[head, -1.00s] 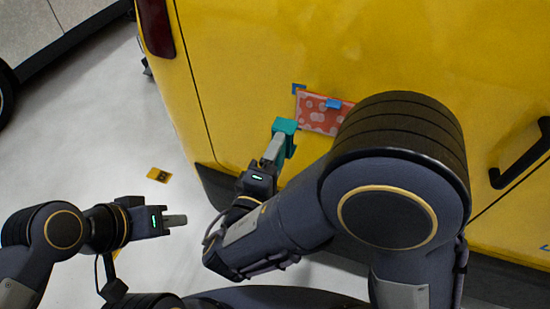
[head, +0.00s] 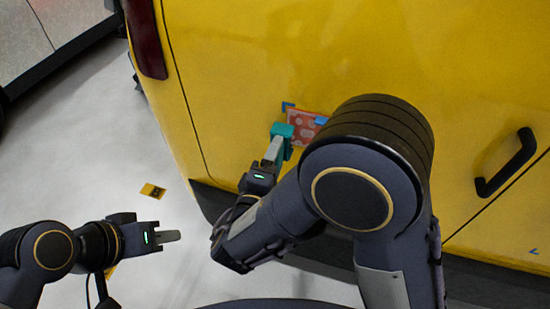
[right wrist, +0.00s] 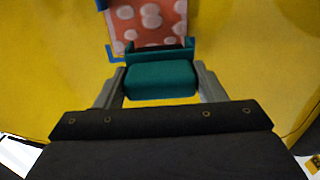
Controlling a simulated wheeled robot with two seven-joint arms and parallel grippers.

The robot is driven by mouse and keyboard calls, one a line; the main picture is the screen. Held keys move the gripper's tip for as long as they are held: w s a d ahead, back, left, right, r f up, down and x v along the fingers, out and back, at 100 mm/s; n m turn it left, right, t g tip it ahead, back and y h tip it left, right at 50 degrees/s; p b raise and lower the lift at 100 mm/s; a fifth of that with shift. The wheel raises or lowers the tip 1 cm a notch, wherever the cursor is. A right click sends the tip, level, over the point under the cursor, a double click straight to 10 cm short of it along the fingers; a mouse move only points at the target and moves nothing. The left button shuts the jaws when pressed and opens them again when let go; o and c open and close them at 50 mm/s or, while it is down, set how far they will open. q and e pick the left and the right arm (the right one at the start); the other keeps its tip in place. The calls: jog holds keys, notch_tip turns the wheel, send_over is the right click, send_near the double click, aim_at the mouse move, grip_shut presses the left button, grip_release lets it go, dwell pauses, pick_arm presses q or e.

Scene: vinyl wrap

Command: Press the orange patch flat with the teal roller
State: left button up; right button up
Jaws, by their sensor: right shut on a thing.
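The patch also shows in the right wrist view (right wrist: 150,20). My right gripper (head: 270,158) is shut on the teal roller (head: 283,136), at the patch's lower left. In the right wrist view the roller (right wrist: 160,80) sits between the fingers, overlapping the patch's lower edge; I cannot tell whether it touches. My left gripper (head: 172,237) is at the lower left, away from the vehicle; its finger gap is not clear.
The yellow vehicle panel (head: 230,60) fills the back, with a black handle (head: 507,162) at right. A small yellow-and-black card (head: 153,191) lies on the grey floor (head: 90,150). A grey vehicle stands at the upper left. The floor around my left gripper is mostly clear.

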jog(key=shift+w+d+b, duration=0.25)
jog(key=shift+w+b, duration=0.05)
jog(key=shift+w, duration=0.4)
dwell(0.3)
jog(key=shift+d, duration=0.2)
jog(key=shift+s+d+b, duration=0.4)
jog(key=shift+d+b, duration=0.1)
jog(key=shift+d, duration=0.35)
jog(key=shift+s+d+b, duration=0.15)
jog(key=shift+d+b, duration=0.05)
jog(key=shift+d, duration=0.3)
jog(key=shift+s+d+b, duration=0.15)
jog(key=shift+d+b, duration=0.05)
jog(key=shift+d, duration=0.3)
jog(key=shift+s+d+b, duration=0.2)
jog(key=shift+d, duration=0.35)
jog(key=shift+s+d+b, duration=0.2)
jog(key=shift+d, duration=0.3)
jog(key=shift+d, duration=0.15)
